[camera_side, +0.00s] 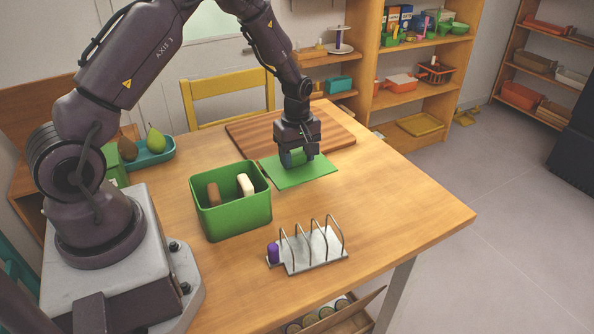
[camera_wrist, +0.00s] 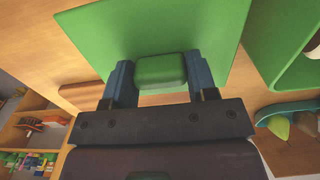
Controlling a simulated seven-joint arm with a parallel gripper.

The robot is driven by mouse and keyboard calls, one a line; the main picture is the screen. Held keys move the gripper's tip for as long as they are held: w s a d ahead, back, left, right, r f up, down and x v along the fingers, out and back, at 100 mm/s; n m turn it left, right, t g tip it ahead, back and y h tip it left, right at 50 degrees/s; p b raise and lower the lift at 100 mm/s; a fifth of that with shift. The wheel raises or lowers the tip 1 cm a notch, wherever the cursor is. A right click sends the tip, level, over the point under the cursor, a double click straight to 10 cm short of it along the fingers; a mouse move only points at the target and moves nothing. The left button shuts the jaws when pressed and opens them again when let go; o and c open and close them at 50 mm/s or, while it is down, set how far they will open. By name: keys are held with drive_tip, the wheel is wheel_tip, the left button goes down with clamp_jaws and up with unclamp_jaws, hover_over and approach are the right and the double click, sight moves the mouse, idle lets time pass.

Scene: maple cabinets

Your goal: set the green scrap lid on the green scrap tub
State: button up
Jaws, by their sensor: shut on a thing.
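The green scrap lid (camera_side: 315,175) is a flat green sheet beside the tub, at or just above the table; I cannot tell if it touches. In the wrist view the lid (camera_wrist: 120,38) has a raised green handle block (camera_wrist: 160,70). My gripper (camera_side: 299,157) is shut on that handle, one finger on each side in the wrist view (camera_wrist: 160,80). The green scrap tub (camera_side: 235,221) stands open to the left of the lid in the side view. A brown piece (camera_side: 213,194) and a cream piece (camera_side: 245,185) are inside it. Part of the tub (camera_wrist: 271,58) shows at the wrist view's right.
A striped wooden board (camera_side: 340,132) lies behind the lid. A metal rack (camera_side: 318,250) with a purple item (camera_side: 273,252) stands in front of the tub. A teal tray (camera_side: 155,153) with pears is at the back left. The table's right side is clear.

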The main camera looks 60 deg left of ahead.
drive_tip(key=r, duration=0.6)
drive_tip(key=shift+a+r, duration=0.15)
drive_tip(key=shift+a, duration=0.25)
drive_tip(key=s+r+m, duration=0.3)
drive_tip(key=s, duration=0.1)
drive_tip(key=m, duration=2.3)
approach(226, 168)
drive_tip(key=d, duration=0.5)
drive_tip(key=m, duration=0.6)
drive_tip(key=s+f+m, duration=0.1)
drive_tip(key=m, duration=0.3)
drive_tip(key=shift+s+d, duration=0.1)
drive_tip(key=shift+d, duration=0.2)
drive_tip(key=shift+f, duration=2.4)
